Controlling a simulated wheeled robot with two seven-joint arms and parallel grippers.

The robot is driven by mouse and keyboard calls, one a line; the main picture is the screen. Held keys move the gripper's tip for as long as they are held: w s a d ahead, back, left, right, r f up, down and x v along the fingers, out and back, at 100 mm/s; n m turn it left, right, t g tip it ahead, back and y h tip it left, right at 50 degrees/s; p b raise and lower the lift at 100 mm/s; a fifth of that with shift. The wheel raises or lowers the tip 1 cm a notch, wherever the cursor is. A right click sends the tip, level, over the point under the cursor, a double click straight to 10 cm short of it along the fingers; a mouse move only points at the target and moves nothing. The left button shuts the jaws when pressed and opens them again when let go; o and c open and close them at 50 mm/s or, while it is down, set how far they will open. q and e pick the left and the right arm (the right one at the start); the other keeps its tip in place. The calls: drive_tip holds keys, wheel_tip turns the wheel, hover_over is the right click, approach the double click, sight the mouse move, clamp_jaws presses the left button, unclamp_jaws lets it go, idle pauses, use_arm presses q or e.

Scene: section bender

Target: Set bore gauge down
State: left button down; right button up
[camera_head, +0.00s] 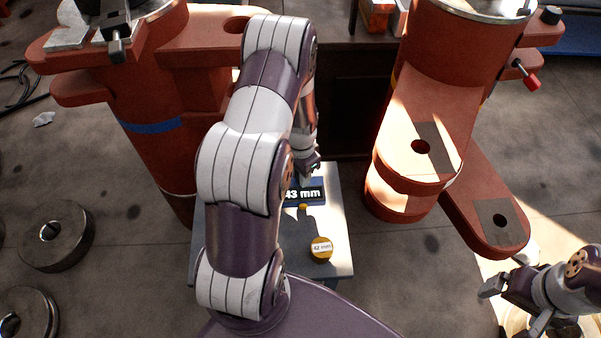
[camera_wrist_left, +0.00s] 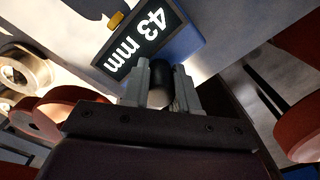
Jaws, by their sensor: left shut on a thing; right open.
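My left gripper (camera_wrist_left: 163,95) is shut on a short dark cylinder with a pale rounded end, which I take to be part of the bore gauge (camera_wrist_left: 159,84). In the head view this gripper (camera_head: 308,170) is low over the grey table, and my own arm largely hides it. A blue block with a black "43 mm" display (camera_head: 304,193) is right by the gripper; the display also shows in the wrist view (camera_wrist_left: 140,40). I cannot tell whether the held part is joined to it. My right gripper (camera_head: 512,307) is open and empty at the lower right.
The small grey table (camera_head: 340,262) carries a yellow round piece labelled "42 mm" (camera_head: 321,249). Big red machine columns stand left (camera_head: 150,130) and right (camera_head: 425,110) of it. Dark ring-shaped rollers (camera_head: 57,237) lie on the floor at left.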

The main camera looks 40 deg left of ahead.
use_arm(q)
drive_tip(key=shift+f, duration=0.1)
drive_tip(key=c, duration=0.9)
unclamp_jaws()
drive_tip(key=shift+o, duration=0.2)
wheel_tip(320, 180, up, 12)
drive_tip(key=p, duration=0.1)
drive_tip(key=s+d+r+n, duration=0.1)
drive_tip(key=s+d+r, duration=0.1)
drive_tip(key=s+d, duration=0.1)
drive_tip(key=s+d+r+t, duration=0.1)
drive_tip(key=s+d, duration=0.2)
drive_tip(key=d, duration=0.3)
drive_tip(key=s+d+r+n, duration=0.1)
drive_tip(key=s+d+r, duration=0.1)
drive_tip(key=d, duration=0.3)
drive_tip(key=shift+s+d+r+n, duration=0.2)
drive_tip(key=shift+s+r+n, duration=0.15)
drive_tip(key=shift+s, duration=0.2)
